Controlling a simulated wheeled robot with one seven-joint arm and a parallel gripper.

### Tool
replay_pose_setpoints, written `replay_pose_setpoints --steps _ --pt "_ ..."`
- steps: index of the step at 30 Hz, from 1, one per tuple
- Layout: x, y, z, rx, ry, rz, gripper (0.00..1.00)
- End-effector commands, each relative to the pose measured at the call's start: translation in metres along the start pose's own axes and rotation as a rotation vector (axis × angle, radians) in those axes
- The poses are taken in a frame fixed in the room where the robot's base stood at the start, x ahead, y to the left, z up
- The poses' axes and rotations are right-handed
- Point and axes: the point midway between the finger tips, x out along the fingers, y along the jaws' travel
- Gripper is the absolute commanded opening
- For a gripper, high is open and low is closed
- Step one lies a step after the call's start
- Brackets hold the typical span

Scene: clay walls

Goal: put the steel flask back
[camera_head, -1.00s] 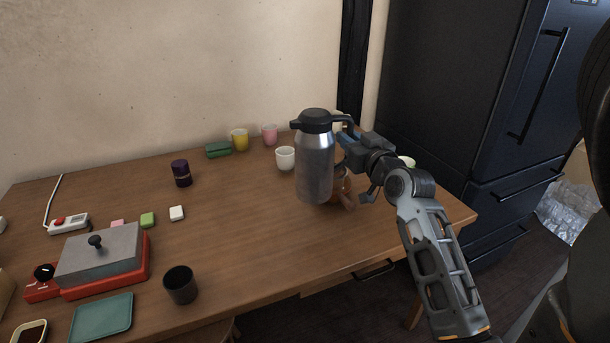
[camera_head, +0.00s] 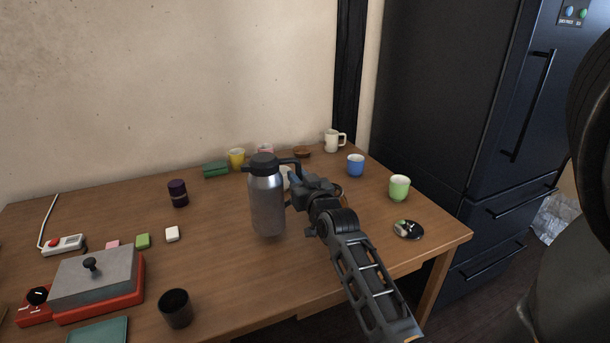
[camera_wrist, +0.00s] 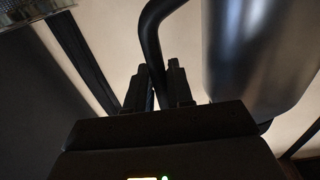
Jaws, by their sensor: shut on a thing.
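The steel flask (camera_head: 267,207) is a tall brushed-metal jug with a black lid and black handle. It is upright over the middle of the wooden table (camera_head: 215,255). I cannot tell whether its base touches the wood. My gripper (camera_head: 296,188) is at the right of the flask, shut on its black handle. In the wrist view the handle (camera_wrist: 150,40) runs down between the two fingers (camera_wrist: 160,88), with the flask's steel body (camera_wrist: 262,55) to the right. The flask and gripper partly hide a white cup behind them.
Behind stand a yellow cup (camera_head: 237,159), a pink cup (camera_head: 265,150) and a white mug (camera_head: 333,141).

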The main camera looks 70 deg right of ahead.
Motion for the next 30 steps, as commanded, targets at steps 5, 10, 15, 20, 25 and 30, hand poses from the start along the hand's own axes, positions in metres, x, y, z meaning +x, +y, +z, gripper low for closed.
replay_pose_setpoints --steps 5,10,15,20,25,30 --pt "0.0 0.0 0.017 0.004 0.004 -0.001 0.0" --pt "0.0 0.0 0.034 0.004 0.005 -0.001 0.0" --pt "0.0 0.001 0.034 0.004 0.007 0.0 0.0" --pt "0.0 0.001 0.036 0.004 0.007 0.0 0.0" --pt "0.0 0.001 0.04 0.0 -0.002 0.0 0.31" --pt "0.0 0.001 0.04 0.0 -0.002 0.0 0.47"
